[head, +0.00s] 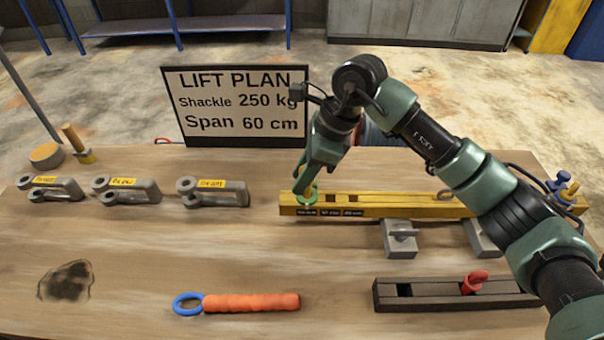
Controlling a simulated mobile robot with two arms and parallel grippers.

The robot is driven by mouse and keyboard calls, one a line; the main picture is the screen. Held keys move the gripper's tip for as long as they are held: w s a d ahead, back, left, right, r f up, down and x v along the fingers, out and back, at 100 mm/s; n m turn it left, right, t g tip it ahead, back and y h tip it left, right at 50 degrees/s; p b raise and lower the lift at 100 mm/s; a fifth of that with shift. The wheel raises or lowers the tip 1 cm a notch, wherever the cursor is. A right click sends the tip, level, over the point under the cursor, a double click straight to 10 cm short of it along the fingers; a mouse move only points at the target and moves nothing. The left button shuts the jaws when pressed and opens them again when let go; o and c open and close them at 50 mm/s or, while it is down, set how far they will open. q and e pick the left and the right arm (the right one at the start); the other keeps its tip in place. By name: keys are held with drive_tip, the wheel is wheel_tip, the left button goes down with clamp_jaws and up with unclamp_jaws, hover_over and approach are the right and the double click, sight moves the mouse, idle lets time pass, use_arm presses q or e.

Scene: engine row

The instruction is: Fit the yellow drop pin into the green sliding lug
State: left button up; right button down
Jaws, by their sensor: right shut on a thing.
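The green sliding lug (307,200) sits on the yellow beam (377,211) near its left end. My right gripper (305,186) points down right at the lug. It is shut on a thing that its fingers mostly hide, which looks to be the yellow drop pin. I cannot tell how deep the pin is in the lug. My left gripper is not in view.
A dark rack (432,303) at the front right has an empty slot and a red pin (474,282). An orange-handled tool with a blue ring (250,302) lies at the front. Several grey shackles (214,193) lie left. A sign (240,107) stands behind.

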drive_tip(key=shift+f+b, duration=1.1)
drive_tip(key=shift+f, duration=0.15)
drive_tip(key=c, duration=1)
unclamp_jaws()
drive_tip(key=shift+s+r, duration=0.1)
drive_tip(key=shift+c, duration=0.2)
drive_tip(key=shift+r, duration=0.1)
drive_tip(key=shift+d, duration=0.1)
drive_tip(key=shift+d+r, duration=0.1)
drive_tip(key=shift+r, duration=0.3)
drive_tip(key=b+v, duration=0.1)
drive_tip(key=v, duration=0.5)
drive_tip(key=shift+d, duration=0.15)
drive_tip(key=shift+s+r, duration=0.1)
drive_tip(key=shift+r, duration=0.25)
